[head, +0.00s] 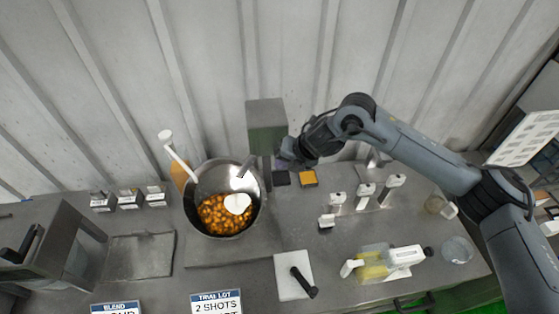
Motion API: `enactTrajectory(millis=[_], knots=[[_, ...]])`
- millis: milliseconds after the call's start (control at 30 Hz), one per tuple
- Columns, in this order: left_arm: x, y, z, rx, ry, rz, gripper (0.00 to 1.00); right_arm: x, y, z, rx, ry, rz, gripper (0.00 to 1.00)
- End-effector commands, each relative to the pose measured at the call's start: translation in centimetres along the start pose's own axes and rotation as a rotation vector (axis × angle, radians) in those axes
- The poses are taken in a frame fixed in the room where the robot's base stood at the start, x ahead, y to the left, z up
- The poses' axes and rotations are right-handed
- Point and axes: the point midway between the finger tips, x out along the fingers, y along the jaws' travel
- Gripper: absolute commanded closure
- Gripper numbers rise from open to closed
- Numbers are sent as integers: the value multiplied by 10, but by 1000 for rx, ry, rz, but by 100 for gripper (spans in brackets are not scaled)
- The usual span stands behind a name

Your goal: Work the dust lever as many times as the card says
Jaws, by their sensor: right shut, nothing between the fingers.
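The trial lot card (216,302) stands at the front edge and reads "2 SHOTS"; its lower line is cut off. A steel drum (197,187) holds orange-brown pieces with a white patch (238,203) on top. A black-handled lever (303,282) sits on a white plate in front; I cannot tell whether it is the dust lever. A grey-green box (266,125) stands behind the drum. My right gripper (284,158) is shut and empty, just below this box and to the right of the drum; its fingertips are hard to make out. My left gripper is out of view.
Dark and yellow pads (308,178) lie beside my right gripper. Several white-topped stands (365,192), a yellow bottle (372,265) and glass vessels (457,249) are at right. A blend card (115,308) and a bare grey plate (140,256) are at left.

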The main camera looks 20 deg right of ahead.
Motion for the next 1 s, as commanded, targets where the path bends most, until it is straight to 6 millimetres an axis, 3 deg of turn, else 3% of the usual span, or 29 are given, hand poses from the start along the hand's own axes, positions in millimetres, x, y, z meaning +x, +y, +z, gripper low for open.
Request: enactTrajectory(millis=[1000], knots=[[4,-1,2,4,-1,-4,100,8,-6,-11,-7,18,-7,100]])
